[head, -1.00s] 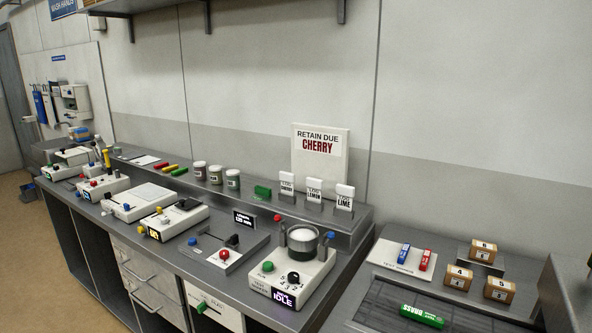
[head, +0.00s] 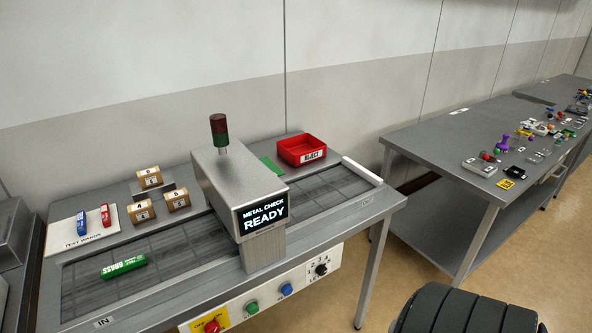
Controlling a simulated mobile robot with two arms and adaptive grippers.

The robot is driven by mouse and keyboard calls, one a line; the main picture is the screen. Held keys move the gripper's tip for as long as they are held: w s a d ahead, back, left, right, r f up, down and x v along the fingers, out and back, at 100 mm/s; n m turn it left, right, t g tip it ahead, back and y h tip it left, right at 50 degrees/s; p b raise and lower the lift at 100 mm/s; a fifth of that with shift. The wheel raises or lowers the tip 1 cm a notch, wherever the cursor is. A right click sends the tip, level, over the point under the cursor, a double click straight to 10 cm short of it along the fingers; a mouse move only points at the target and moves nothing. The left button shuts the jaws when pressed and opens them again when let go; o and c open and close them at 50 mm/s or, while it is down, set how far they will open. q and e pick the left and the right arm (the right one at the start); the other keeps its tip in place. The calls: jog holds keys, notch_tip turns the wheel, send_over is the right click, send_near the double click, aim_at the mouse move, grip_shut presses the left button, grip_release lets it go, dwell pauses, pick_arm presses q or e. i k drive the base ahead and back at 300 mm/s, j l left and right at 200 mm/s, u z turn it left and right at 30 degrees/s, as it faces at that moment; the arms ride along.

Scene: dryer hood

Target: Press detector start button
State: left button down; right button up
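The metal detector (head: 237,190) is a grey metal housing over a dark belt, and its screen (head: 264,214) reads METAL CHECK READY. On the white front panel below are a green button (head: 251,307), a blue button (head: 286,289), a numbered black dial (head: 321,269) and a red button (head: 212,326) on yellow at the picture's bottom edge. The small labels at the green and blue buttons are too small to read. A green test wand (head: 123,266) marked BRASS lies on the belt's IN side. Neither gripper is in view.
A red REJECT bin (head: 302,149) sits behind the belt's far end. A second table (head: 440,136) is at the right. Floor is open between the tables.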

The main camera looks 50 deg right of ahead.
aim_at(253, 308)
jog(key=z, duration=1.2)
